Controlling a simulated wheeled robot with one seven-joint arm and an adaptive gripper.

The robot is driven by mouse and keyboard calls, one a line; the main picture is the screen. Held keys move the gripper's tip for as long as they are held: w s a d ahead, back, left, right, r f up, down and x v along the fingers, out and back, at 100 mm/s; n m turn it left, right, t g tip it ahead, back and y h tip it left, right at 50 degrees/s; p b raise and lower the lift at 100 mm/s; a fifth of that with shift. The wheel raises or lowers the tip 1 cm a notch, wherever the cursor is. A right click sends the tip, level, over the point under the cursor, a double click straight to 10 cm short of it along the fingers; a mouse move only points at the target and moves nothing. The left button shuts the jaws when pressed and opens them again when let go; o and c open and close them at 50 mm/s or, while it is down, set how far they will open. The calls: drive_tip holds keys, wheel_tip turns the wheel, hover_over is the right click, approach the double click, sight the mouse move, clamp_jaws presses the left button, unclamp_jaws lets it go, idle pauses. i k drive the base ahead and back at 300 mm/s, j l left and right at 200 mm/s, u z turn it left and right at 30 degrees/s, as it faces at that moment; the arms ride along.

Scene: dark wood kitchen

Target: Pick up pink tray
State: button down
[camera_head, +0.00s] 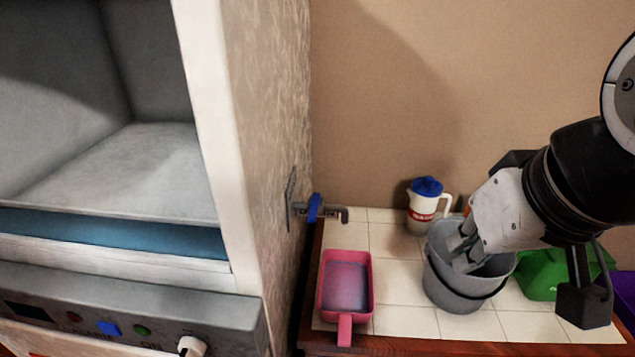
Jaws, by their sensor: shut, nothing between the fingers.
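The pink tray (345,257) lies flat on the tiled counter, at its left end. It is a shallow rectangular tray with a darker inside, and its handle points toward the front edge. My gripper (462,260) is to the right of the tray, apart from it. Its fingers are shut and empty, pointing down at the mouth of a grey bucket (455,299). I cannot tell how far the fingertips reach into the bucket.
A white jug with a blue lid (428,205) stands behind the bucket. A green container (541,275) is right of it, partly behind my arm. A wall tap (318,210) is behind the tray. A large oven-like appliance (150,180) fills the left. Bare tiles (398,272) separate tray and bucket.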

sight(347, 295)
drive_tip(key=l+u, duration=0.25)
drive_tip(key=k+l+u, duration=0.2)
drive_tip(key=l, duration=0.25)
drive_tip(key=l+u, duration=0.25)
drive_tip(key=l, duration=0.15)
drive_tip(key=k+l+u, duration=0.45)
drive_tip(key=l, duration=0.15)
drive_tip(key=i, duration=0.1)
